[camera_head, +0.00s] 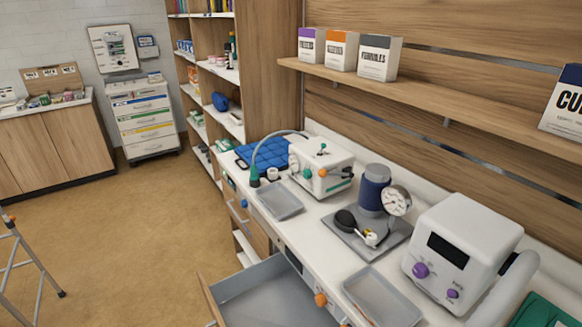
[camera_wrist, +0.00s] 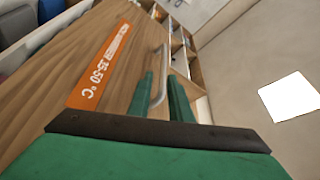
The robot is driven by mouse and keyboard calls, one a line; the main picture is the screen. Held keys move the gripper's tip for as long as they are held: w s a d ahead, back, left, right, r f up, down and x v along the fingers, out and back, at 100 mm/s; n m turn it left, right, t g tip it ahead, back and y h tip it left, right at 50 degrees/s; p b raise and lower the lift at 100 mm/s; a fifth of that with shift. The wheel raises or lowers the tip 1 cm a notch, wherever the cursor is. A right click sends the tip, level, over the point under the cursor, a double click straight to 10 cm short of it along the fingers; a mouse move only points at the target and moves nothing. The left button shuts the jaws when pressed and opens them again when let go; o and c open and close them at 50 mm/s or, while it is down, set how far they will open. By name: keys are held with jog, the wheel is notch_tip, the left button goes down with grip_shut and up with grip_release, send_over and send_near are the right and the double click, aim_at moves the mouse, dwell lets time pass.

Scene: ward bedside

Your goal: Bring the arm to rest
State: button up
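My gripper (camera_wrist: 162,76) shows in the wrist view as two green fingers with a clear gap between them. The fingers are open and hold nothing that I can see. A grey metal handle (camera_wrist: 161,72) on a wooden front (camera_wrist: 125,50) appears in the gap, nearer the left finger; I cannot tell whether they touch. An orange label (camera_wrist: 97,65) reading 15-50 °C is on this front. In the head view I cannot make out my gripper.
An open drawer (camera_head: 270,297) juts out below the white counter. The counter holds a grey tray (camera_head: 278,201), a white device with purple knobs (camera_head: 462,240) and a dial gauge (camera_head: 397,201). Boxes (camera_head: 379,58) stand on the shelf above. A metal ladder (camera_head: 30,255) is at left; the floor between is clear.

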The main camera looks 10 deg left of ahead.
jog(key=s+d+f+m+g+h, duration=0.3)
jog(key=s+d+f+m+h, duration=0.15)
jog(key=s+f+m, duration=0.55)
jog(key=s+d+f+m+g+h, duration=0.3)
jog(key=s+f+m+h, duration=0.4)
jog(key=m, duration=0.4)
jog(key=d+r+n+y, duration=0.1)
jog(key=d+r+n, duration=0.4)
jog(key=r+n, duration=0.4)
jog(key=s+d+r+n+t+y, duration=0.1)
jog(key=d+r+n, duration=0.4)
jog(key=r+n, duration=0.5)
jog(key=s+d+r+n+t+y, duration=0.1)
jog(key=d+r+n+y, duration=0.1)
jog(key=d+r+n, duration=0.4)
notch_tip(320, 180, up, 9)
jog(key=n, duration=0.4)
jog(key=shift+r, duration=0.15)
jog(key=shift+w+a+y, duration=0.1)
jog(key=shift+a+y, duration=0.05)
jog(key=shift+y, duration=0.1)
